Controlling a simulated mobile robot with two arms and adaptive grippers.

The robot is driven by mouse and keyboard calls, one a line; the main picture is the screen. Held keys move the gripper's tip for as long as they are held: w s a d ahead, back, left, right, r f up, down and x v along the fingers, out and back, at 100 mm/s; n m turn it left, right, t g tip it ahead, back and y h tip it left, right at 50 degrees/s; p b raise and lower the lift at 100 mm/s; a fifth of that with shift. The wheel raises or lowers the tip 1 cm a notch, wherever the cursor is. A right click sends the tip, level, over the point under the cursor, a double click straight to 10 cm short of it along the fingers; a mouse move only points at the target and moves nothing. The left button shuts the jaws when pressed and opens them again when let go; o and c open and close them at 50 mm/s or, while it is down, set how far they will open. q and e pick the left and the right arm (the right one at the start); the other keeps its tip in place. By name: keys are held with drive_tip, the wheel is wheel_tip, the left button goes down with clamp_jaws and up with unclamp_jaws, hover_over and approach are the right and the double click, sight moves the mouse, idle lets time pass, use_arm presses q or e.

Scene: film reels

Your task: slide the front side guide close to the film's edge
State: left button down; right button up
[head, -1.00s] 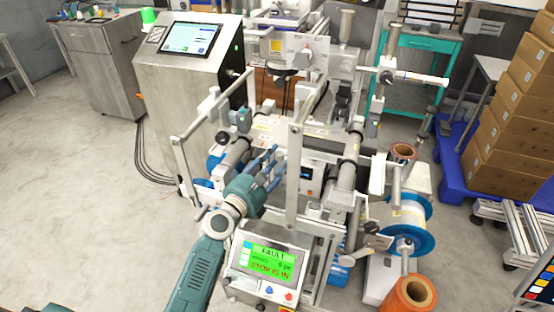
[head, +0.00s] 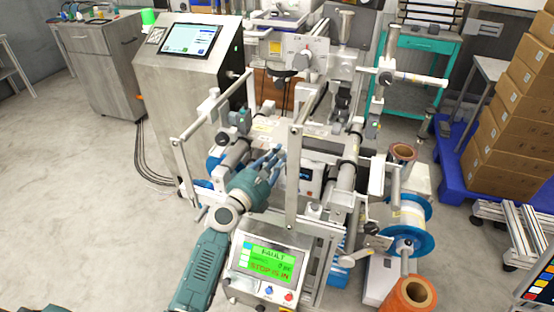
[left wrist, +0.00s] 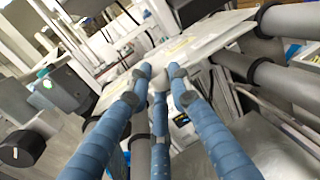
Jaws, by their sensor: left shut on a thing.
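My left gripper (head: 279,153) reaches into the machine from the front left, with its blue fingers between the two upright frames. In the left wrist view its fingertips (left wrist: 163,78) are drawn together around a small pale part, which I take to be the front side guide (left wrist: 160,84). The fingers hide most of this part, and its gap to the film's edge cannot be made out. The pale film (left wrist: 192,44) lies flat just beyond the fingertips; it also shows in the head view (head: 265,128). My right gripper is not in view.
A metal upright (head: 293,178) rises just right of the fingers. A blue-flanged reel (head: 408,222) is at the right.

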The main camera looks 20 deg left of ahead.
use_arm(q)
drive_tip(key=c, duration=1.6)
unclamp_jaws()
drive_tip(key=shift+f, duration=0.2)
drive_tip(key=shift+s, duration=0.1)
drive_tip(key=v, duration=1.2)
